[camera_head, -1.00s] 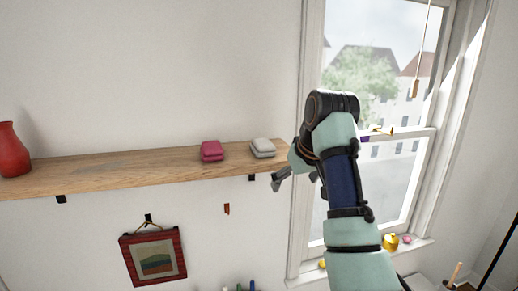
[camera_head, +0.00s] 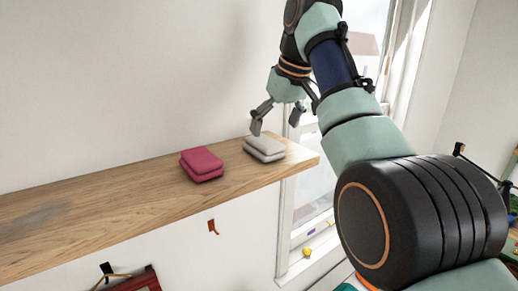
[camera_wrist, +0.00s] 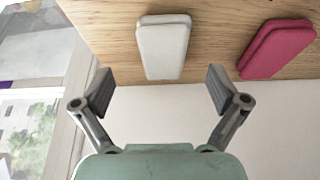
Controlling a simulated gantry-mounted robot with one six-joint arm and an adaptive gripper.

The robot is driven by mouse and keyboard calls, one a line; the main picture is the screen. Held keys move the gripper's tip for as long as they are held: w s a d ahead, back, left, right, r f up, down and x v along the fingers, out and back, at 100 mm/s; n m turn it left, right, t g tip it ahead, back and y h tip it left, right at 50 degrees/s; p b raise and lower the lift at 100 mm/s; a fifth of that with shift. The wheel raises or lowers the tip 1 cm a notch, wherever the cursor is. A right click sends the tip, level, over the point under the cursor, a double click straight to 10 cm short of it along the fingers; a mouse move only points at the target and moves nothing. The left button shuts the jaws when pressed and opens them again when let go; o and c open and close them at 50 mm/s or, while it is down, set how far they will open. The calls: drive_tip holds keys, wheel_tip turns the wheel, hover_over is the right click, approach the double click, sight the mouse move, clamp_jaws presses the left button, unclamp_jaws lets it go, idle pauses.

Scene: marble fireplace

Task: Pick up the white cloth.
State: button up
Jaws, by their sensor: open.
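The white cloth (camera_head: 264,148) is folded and lies on the wooden shelf (camera_head: 110,205) near its right end. In the wrist view the white cloth (camera_wrist: 163,46) lies ahead of my gripper, roughly centred between the fingers. My gripper (camera_head: 275,122) is open and empty, just above the cloth in the head view. In the wrist view the two fingertips (camera_wrist: 160,88) are spread wide, with the cloth's near edge close to the line between them. Whether a finger touches the cloth cannot be told.
A folded pink cloth (camera_head: 202,163) lies on the shelf left of the white one; it also shows in the wrist view (camera_wrist: 276,48). The window (camera_head: 318,190) is right of the shelf end. The shelf's left part is clear.

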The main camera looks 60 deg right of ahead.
sight(268, 143)
drive_tip(key=b+x, duration=0.1)
drive_tip(key=x, duration=0.4)
drive_tip(key=shift+w+a+f+b, duration=0.15)
drive_tip(key=shift+f+b, duration=0.15)
drive_tip(key=shift+b, duration=0.05)
drive_tip(key=c, duration=1.2)
wheel_tip(268, 143, up, 10)
drive_tip(key=p, duration=0.9)
drive_tip(key=shift+r, duration=0.1)
